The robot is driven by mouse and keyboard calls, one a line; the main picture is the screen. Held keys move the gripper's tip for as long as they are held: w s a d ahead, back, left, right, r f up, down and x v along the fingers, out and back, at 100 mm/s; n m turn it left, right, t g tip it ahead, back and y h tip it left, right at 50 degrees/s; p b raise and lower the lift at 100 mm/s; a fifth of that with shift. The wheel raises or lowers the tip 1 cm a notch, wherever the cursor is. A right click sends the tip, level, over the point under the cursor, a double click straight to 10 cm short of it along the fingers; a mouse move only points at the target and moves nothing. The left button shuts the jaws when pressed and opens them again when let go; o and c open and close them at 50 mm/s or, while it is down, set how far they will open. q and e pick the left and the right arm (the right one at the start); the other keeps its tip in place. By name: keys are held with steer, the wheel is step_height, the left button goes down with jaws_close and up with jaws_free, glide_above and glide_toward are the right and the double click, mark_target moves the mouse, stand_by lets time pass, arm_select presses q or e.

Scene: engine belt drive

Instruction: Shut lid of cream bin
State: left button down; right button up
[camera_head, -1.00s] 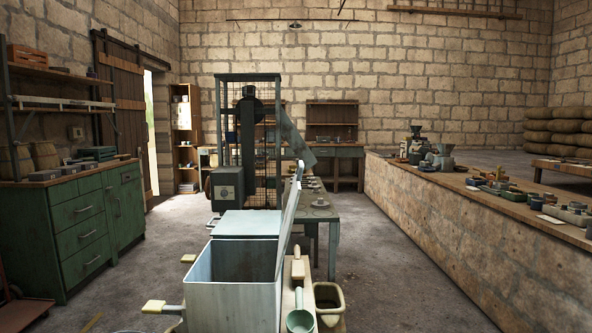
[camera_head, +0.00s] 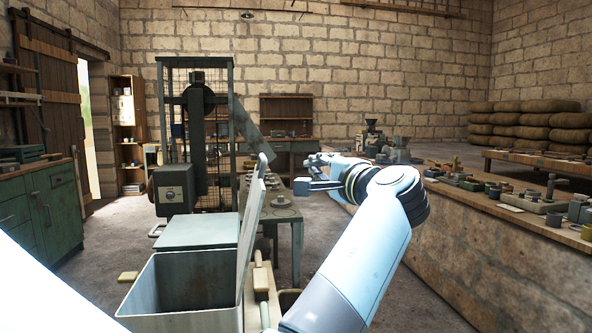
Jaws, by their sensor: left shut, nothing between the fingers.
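The bin (camera_head: 190,318), pale grey-cream in this light, stands at the bottom left of centre with its top open. Its lid (camera_head: 251,232) stands up at the bin's right side, tilted slightly to the right. My left arm crosses the lower picture, and its gripper (camera_head: 308,177) is to the right of the lid's upper edge, pointing left. The gripper is shut and empty, with a gap in the picture between it and the lid. My right gripper is out of view.
A flat pale top (camera_head: 197,232) lies just behind the bin. A wooden-handled tool (camera_head: 261,276) is right of the lid. A dark green machine frame (camera_head: 196,130) and a small table (camera_head: 284,213) stand behind. A long stone counter (camera_head: 480,255) runs along the right.

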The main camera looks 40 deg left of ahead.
arm_select(q)
steer(key=a+p, duration=0.2)
steer(key=a, duration=0.8)
steer(key=shift+w+a, duration=0.4)
steer(key=shift+r, duration=0.1)
